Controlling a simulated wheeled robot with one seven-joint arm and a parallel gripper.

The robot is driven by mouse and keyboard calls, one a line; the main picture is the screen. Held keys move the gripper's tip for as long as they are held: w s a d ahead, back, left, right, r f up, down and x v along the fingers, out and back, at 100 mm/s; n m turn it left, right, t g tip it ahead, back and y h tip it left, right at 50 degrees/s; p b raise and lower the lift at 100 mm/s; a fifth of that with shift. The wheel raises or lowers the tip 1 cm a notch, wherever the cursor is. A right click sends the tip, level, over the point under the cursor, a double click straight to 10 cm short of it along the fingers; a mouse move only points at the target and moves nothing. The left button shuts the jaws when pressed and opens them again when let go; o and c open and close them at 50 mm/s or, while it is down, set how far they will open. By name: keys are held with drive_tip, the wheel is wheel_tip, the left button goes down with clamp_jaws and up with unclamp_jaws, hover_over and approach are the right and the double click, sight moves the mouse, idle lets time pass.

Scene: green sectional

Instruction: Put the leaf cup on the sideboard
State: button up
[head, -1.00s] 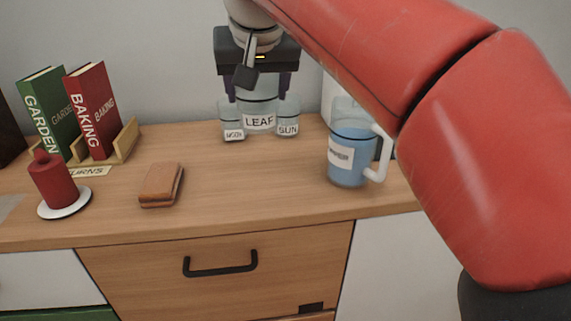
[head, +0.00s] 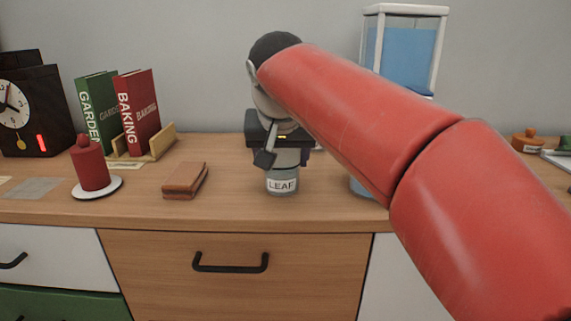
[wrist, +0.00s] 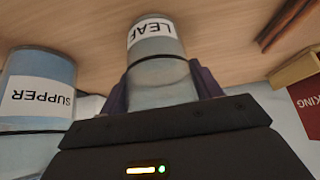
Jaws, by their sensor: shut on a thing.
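The leaf cup (head: 282,185) is a clear, greyish cup with a white LEAF label. My gripper (head: 284,156) is shut on its upper part from above, and the cup is upright in the head view. In the wrist view, the cup (wrist: 156,47) shows between the two dark fingers (wrist: 163,86). The wooden sideboard (head: 230,207) lies under the cup, with the cup over its front half. I cannot tell whether the cup's base touches the top.
A sandwich-like block (head: 185,181) and a red candle on a white dish (head: 92,170) stand left of the cup. Books (head: 137,112) are behind them. A blue SUPPER jug (wrist: 38,85) is close beside the cup, mostly hidden by my arm in the head view. Bare wood lies between block and cup.

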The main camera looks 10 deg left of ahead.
drive_tip(key=o, duration=1)
drive_tip(key=shift+r, duration=0.1)
drive_tip(key=shift+s+r, duration=0.15)
drive_tip(key=shift+r, duration=0.1)
drive_tip(key=p+v, duration=0.2)
drive_tip(key=v, duration=1)
drive_tip(key=d+f, duration=0.5)
drive_tip(key=d, duration=0.5)
drive_tip(key=s+d+f+m, duration=0.1)
drive_tip(key=s+d+f, duration=0.3)
drive_tip(key=d+f, duration=0.2)
drive_tip(key=s+d+f+m+h, duration=0.1)
drive_tip(key=s+d+f, duration=0.4)
drive_tip(key=f, duration=0.4)
drive_tip(key=s+d+f, duration=0.5)
drive_tip(key=d+f, duration=0.2)
drive_tip(key=f, duration=0.1)
drive_tip(key=shift+f+m+g+h, duration=0.25)
drive_tip(key=shift+m+g+h, duration=0.05)
drive_tip(key=shift+m+g, duration=0.1)
